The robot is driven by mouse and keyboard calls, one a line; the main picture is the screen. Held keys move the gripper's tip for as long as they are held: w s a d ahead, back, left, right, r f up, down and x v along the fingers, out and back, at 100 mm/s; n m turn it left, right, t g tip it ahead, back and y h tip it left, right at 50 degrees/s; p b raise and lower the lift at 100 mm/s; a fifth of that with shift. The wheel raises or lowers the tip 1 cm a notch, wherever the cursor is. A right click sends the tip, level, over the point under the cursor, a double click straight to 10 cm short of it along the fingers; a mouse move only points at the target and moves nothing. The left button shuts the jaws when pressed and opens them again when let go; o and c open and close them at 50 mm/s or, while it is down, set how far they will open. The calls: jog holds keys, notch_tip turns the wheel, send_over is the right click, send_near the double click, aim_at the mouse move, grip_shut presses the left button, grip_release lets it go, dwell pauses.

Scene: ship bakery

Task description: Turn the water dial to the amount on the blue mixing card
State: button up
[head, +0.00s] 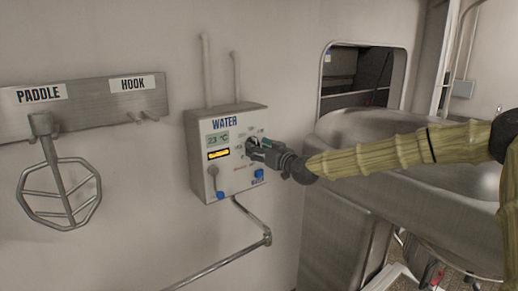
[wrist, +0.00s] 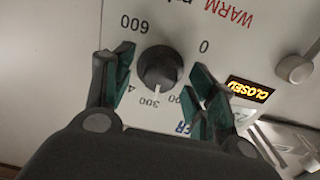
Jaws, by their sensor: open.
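The water panel (head: 226,172) is a grey wall box marked WATER. Its black dial (wrist: 160,68) has a white pointer mark that sits by the printed 300, upside down in the wrist view. 600 and 0 also show around it; other numbers are partly hidden by the fingers. My gripper (head: 258,150) is at the panel in the head view and covers part of the dial. In the wrist view my gripper (wrist: 161,75) is open, with one green-padded finger on each side of the dial and gaps visible. I see no blue mixing card in either view.
The panel has a 23 °C display (head: 218,139), an amber sign (head: 218,155) reading CLOSED in the wrist view, a lever (head: 213,172) and blue buttons. A paddle (head: 60,185) hangs at left. A large steel bowl (head: 400,150) stands right, behind my arm.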

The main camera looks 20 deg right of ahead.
jog(key=c, duration=1)
jog(key=shift+c, duration=0.2)
jog(key=shift+f+m+b, duration=0.1)
jog(key=shift+m+b, duration=0.2)
jog(key=shift+b, duration=0.8)
jog(key=o, duration=1)
jog(key=shift+o, duration=0.2)
jog(key=v, duration=1.2)
